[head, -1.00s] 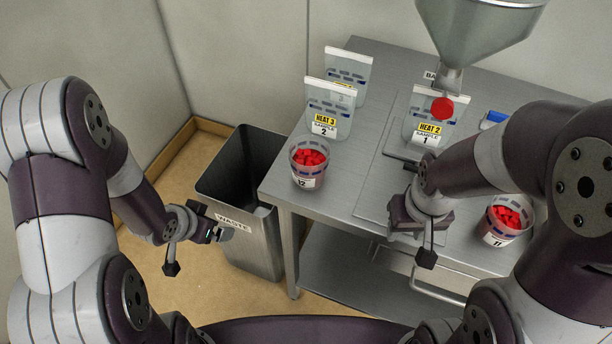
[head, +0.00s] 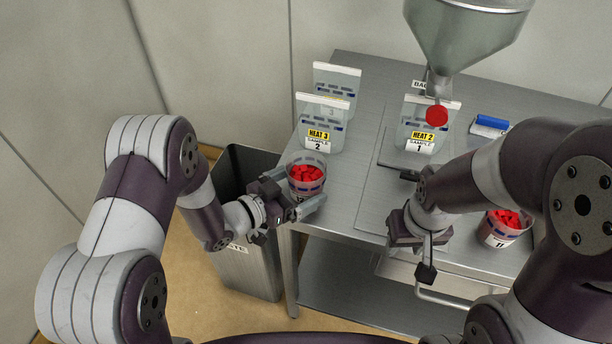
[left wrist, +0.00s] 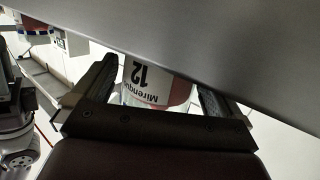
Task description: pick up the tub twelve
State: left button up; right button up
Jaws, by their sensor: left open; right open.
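Tub twelve (head: 306,172) is a clear tub of red pieces at the left front corner of the steel table. In the left wrist view its label with 12 (left wrist: 150,82) shows between the fingers. My left gripper (head: 300,200) is open, with its fingers on either side of the tub; I cannot tell whether they touch it. My right gripper (head: 410,205) is over the table front, right of tub twelve; its fingers are partly hidden by its own arm.
Another tub (head: 503,228), labelled 11, stands at the right front. Sample bags (head: 322,124) stand behind tub twelve, another bag (head: 420,135) under the hopper (head: 462,35). A waste bin (head: 245,265) stands left of the table. A blue item (head: 490,122) lies at the back right.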

pick_arm(q)
jog(key=shift+x, duration=1.05)
jog(key=c, duration=1)
